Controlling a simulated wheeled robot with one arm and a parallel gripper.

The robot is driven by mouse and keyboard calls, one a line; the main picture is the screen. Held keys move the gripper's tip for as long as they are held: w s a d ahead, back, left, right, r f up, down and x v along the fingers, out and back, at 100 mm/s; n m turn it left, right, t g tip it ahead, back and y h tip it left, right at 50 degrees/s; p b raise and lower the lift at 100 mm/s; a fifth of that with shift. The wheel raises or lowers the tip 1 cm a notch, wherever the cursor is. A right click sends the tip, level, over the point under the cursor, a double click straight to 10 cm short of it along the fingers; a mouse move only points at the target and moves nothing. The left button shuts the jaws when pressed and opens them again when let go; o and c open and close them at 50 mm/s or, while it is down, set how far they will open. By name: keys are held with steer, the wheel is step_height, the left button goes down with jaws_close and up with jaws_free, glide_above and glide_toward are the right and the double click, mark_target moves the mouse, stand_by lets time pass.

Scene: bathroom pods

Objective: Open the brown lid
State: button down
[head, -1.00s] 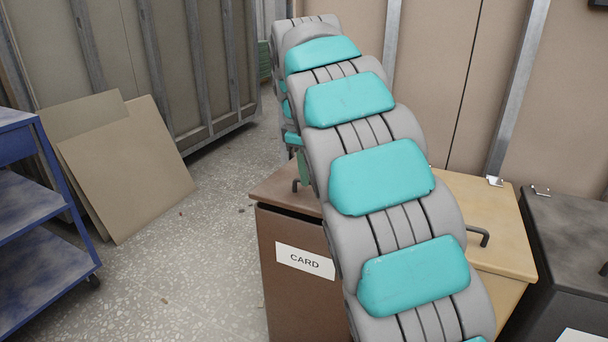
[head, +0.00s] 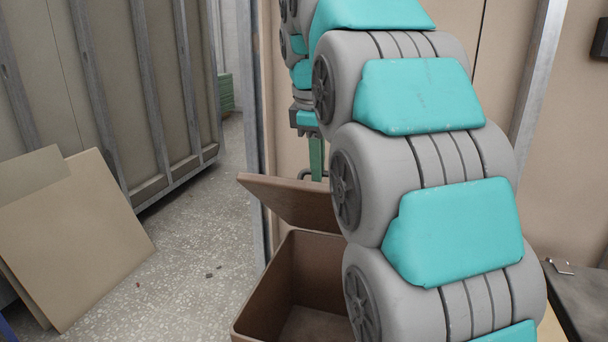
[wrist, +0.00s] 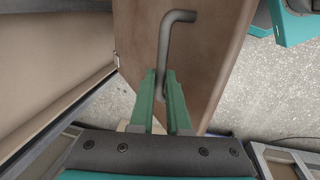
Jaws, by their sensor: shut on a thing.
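The brown lid (head: 285,200) is raised and tilted above its brown bin (head: 268,283) in the head view, with the bin's inside showing below it. My gripper (wrist: 161,90) is shut on the handle, with one green finger on each side. My arm hides the right part of the lid and bin.
A dark bin top (head: 585,300) is at the right. Flat boards (head: 70,235) lean against a framed partition (head: 130,100) at the left. A beige wall panel (head: 500,60) stands behind my arm. The speckled floor (head: 190,270) left of the bin is clear apart from small scraps.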

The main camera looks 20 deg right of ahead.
steer(key=shift+w+d+r, duration=0.4)
steer(key=shift+w+d, duration=0.2)
steer(key=c, duration=0.9)
jaws_free()
steer(key=shift+a, duration=0.1)
